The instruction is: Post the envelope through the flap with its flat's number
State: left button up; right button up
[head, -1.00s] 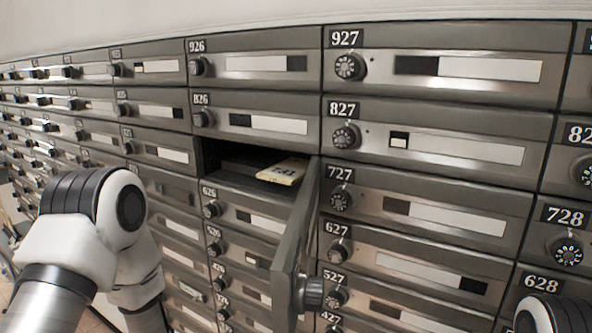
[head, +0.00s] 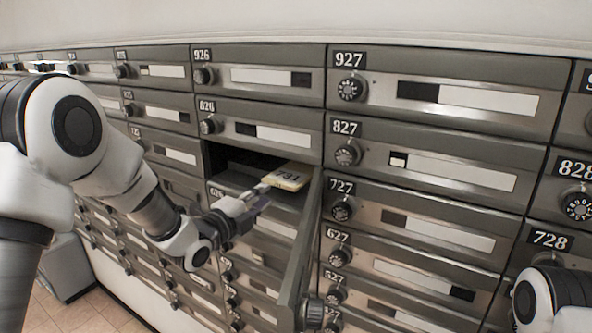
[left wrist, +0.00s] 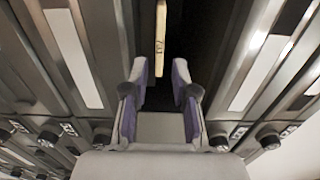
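The pale yellow envelope (head: 286,178) lies in the open compartment (head: 228,158) under 826, with its near end sticking out. Its printed number looks like 731 but is small and hard to be sure of. In the left wrist view, the envelope (left wrist: 160,42) shows as a narrow upright strip ahead of the fingers. My left gripper (head: 256,198) is just short of the envelope's near end, open and empty; its two fingers (left wrist: 160,82) stand apart in the left wrist view. No flap labelled 731 shows. My right gripper is out of view.
The opened door (head: 300,248) of that compartment swings out just right of my left gripper. Numbered doors with dials fill the wall, such as 727 (head: 425,222), 827 (head: 425,160) and 728 (head: 548,255). Tiled floor (head: 85,315) shows at the lower left.

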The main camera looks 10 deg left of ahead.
aim_at(277, 183)
pick_arm(q)
jog(key=shift+p+x, duration=0.4)
jog(key=shift+x, duration=0.8)
jog(key=b+x, duration=0.1)
jog(key=x, duration=0.3)
jog(key=shift+w+f, duration=0.15)
jog(key=shift+w, duration=0.1)
jog(key=shift+w+d, duration=0.15)
jog(key=shift+w, duration=0.15)
grip_shut()
jog(key=shift+r+b, duration=0.3)
jog(key=shift+b, duration=0.1)
jog(key=shift+s, duration=0.1)
